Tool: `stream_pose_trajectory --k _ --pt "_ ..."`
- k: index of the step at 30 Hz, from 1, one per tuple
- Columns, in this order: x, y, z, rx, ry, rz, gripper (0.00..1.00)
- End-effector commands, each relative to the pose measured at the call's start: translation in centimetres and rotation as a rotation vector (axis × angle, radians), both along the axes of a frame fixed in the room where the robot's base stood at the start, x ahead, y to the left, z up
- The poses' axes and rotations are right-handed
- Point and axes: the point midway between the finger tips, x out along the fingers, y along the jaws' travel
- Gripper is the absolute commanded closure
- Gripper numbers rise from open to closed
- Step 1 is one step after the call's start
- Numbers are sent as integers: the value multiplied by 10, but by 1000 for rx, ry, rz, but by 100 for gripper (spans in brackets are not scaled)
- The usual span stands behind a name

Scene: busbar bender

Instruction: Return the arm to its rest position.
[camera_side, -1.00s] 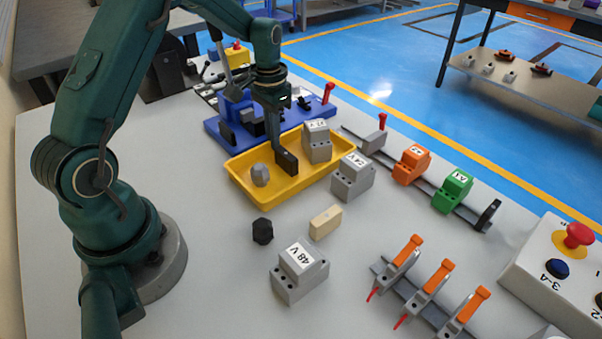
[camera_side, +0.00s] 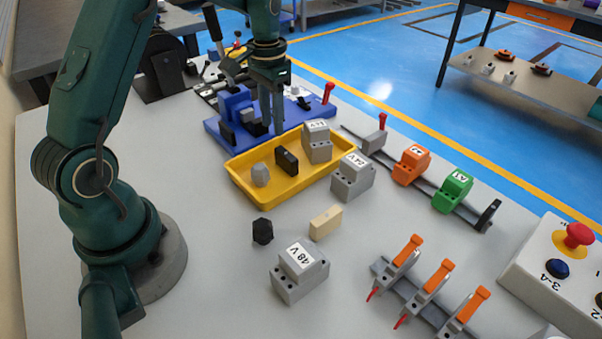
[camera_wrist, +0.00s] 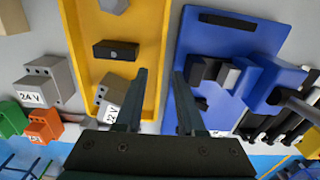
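My gripper (camera_side: 272,128) hangs above the far side of the yellow tray, near the blue bender fixture. In the wrist view its two fingers (camera_wrist: 160,73) stand apart with nothing between them, so it is open and empty. A black block (camera_side: 287,160) lies in the yellow tray (camera_side: 243,192), between a grey hexagonal piece (camera_side: 260,175) and a grey 12 V block (camera_side: 317,142). The black block also shows in the wrist view (camera_wrist: 116,50), left of the fingers. The blue fixture (camera_wrist: 245,45) lies right of the fingers there.
A grey 24 V block (camera_side: 352,180) stands right beside the tray. A 48 V block (camera_side: 300,275), a beige block (camera_side: 325,222) and a black hexagonal piece (camera_side: 262,232) stand in front. A rail carries orange (camera_side: 411,166) and green (camera_side: 453,190) blocks. A lever (camera_side: 215,30) rises behind the gripper.

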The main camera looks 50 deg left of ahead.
Motion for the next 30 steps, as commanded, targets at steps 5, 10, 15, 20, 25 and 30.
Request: stream_pose_trajectory --k 5,10,15,20,25,30 --pt "0 -1 5 -2 1 -1 62" --pt "0 -1 5 -2 2 -1 62" --pt "6 -7 19 13 -37 -24 62" --pt "4 -29 63 49 -136 -85 62" --pt "-19 -62 107 75 -243 -135 62" --pt "-54 -91 133 82 -341 -156 62"
